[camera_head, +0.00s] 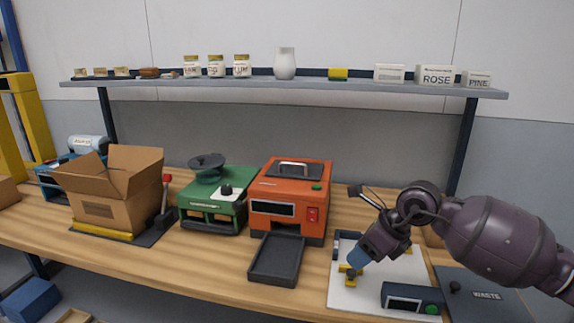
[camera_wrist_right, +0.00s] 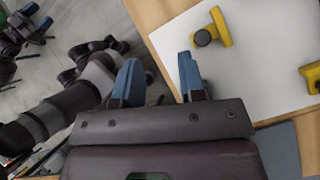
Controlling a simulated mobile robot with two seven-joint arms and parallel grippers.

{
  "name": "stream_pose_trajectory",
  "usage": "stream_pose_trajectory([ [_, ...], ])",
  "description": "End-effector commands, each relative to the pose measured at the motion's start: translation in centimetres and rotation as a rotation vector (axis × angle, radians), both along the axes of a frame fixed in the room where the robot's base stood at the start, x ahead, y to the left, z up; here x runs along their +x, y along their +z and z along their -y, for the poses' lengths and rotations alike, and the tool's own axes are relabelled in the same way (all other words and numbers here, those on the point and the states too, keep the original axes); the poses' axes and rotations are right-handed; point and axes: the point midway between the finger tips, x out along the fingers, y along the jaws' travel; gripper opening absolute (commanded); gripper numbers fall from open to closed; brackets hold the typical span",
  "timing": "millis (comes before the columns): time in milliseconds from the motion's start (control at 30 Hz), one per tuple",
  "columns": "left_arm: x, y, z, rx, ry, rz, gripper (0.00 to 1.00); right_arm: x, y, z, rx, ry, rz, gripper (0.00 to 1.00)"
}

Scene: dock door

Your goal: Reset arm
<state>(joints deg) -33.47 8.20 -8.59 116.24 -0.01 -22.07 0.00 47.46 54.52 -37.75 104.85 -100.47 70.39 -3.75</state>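My right gripper (camera_head: 357,261) hangs over the left part of a white board (camera_head: 345,298) on the bench, fingers pointing down. In the right wrist view, the two blue fingers of the right gripper (camera_wrist_right: 160,78) stand apart with nothing between them. A yellow fixture with a dark round knob (camera_wrist_right: 222,28) lies on the board beyond the fingers, apart from them. My left arm is not in the head view. Small dark and blue parts at the upper left edge of the wrist view may be mine; their state cannot be told.
An orange machine (camera_head: 292,175) with a dark tray (camera_head: 276,262) stands left of the board. A green scale (camera_head: 212,205) and an open cardboard box (camera_head: 115,190) stand farther left. A dark device (camera_head: 411,299) and the WASTE panel (camera_head: 485,295) lie near my right arm. A shelf (camera_head: 285,88) runs behind.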

Motion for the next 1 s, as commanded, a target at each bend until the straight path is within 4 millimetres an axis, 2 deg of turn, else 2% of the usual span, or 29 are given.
stream_pose_trajectory([
  [67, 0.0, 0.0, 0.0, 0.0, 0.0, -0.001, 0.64, -1.8, -0.9, -3.1, 0.18, 0.006, -0.03, 0.37],
  [200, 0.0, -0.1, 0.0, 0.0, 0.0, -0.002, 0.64, -4.5, -0.3, -7.7, 0.535, -0.038, -0.084, 0.37],
  [300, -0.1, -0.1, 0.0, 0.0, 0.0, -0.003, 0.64, -6.0, 0.8, -9.6, 0.781, -0.11, -0.127, 0.37],
  [433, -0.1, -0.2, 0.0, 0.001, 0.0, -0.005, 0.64, -7.1, 2.6, -10.5, 1.088, -0.25, -0.19, 0.37],
  [567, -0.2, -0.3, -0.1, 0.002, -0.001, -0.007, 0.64, -7.4, 3.9, -9.4, 1.372, -0.443, -0.256, 0.37],
  [700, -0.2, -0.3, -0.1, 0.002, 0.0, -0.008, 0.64, -7.5, 4.2, -6.7, 1.643, -0.704, -0.329, 0.37],
  [867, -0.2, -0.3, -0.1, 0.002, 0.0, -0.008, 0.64, -7.8, 2.3, -2.2, 1.893, -1.067, -0.411, 0.37],
  [1000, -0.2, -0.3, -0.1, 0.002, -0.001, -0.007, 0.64, -9.2, -1.1, 2.1, 2.048, -1.435, -0.482, 0.37],
])
